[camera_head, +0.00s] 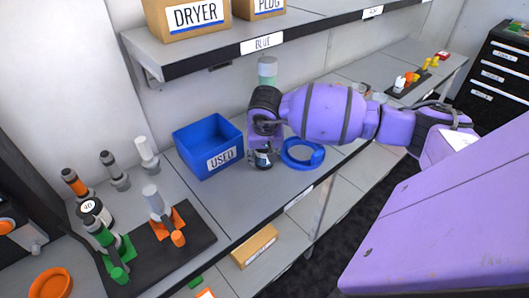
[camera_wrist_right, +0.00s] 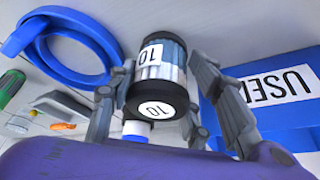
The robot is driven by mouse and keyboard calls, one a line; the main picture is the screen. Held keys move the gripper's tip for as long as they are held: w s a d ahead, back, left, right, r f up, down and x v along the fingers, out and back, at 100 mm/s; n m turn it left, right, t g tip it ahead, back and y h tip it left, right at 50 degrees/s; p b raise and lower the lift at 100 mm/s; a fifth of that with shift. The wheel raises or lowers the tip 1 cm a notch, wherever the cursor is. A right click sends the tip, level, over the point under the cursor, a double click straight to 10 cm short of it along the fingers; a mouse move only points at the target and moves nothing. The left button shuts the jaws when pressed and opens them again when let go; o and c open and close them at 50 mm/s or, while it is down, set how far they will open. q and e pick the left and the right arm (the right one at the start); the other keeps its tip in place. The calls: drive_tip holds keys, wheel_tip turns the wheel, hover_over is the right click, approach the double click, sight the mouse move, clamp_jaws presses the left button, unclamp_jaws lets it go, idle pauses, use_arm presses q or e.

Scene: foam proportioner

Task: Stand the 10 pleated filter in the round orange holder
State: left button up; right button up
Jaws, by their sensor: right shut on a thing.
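I cannot tell whether the filter touches the bench. The round orange holder (camera_head: 50,284) lies at the lower left of the head view, far from this gripper, and looks empty. My left gripper is out of view.
The blue USED bin (camera_head: 209,145) and blue ring (camera_head: 302,153) flank my right gripper. A filter labelled 40 (camera_head: 90,208) stands at left, near several upright tools and a black mat (camera_head: 190,250). A shelf (camera_head: 215,50) with boxes overhangs the bench's back.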

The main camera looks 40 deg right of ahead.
drive_tip(key=shift+w+r, duration=0.1)
drive_tip(key=shift+r, duration=0.45)
drive_tip(key=s+a+r+b, duration=0.1)
drive_tip(key=s+a+r, duration=0.6)
drive_tip(key=s+r, duration=0.4)
drive_tip(key=shift+s+a+r, duration=0.35)
drive_tip(key=shift+s+r, duration=0.05)
drive_tip(key=shift+s, duration=0.1)
